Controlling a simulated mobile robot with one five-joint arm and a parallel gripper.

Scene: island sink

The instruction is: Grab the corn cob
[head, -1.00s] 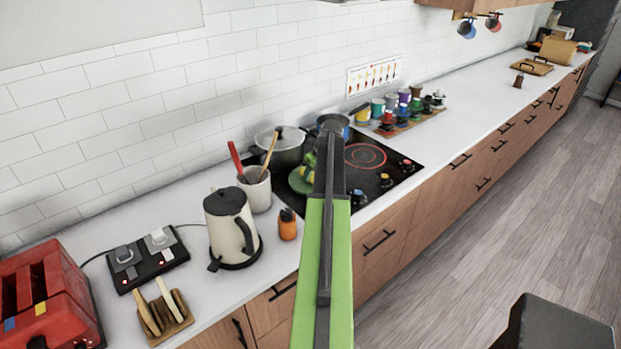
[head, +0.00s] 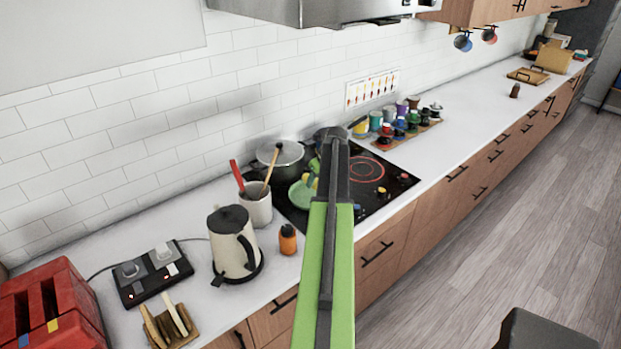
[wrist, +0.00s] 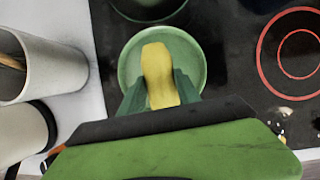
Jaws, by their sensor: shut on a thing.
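The yellow corn cob (wrist: 157,75) is between the two green fingers of my gripper (wrist: 160,90) in the wrist view. My gripper is shut on it. A green plate (wrist: 192,60) lies below the cob on the black cooktop; I cannot tell whether the cob touches it. In the head view my green arm reaches over the counter and hides part of the cooktop. Bits of green and yellow at the gripper (head: 312,180) show left of the arm, above the plate.
A lidded pot (head: 280,160) stands behind the plate. A utensil crock (head: 257,205), a kettle (head: 233,245) and an orange jar (head: 288,239) stand to the left. Several cups (head: 400,122) stand on a board at right. A range hood (head: 345,10) hangs above.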

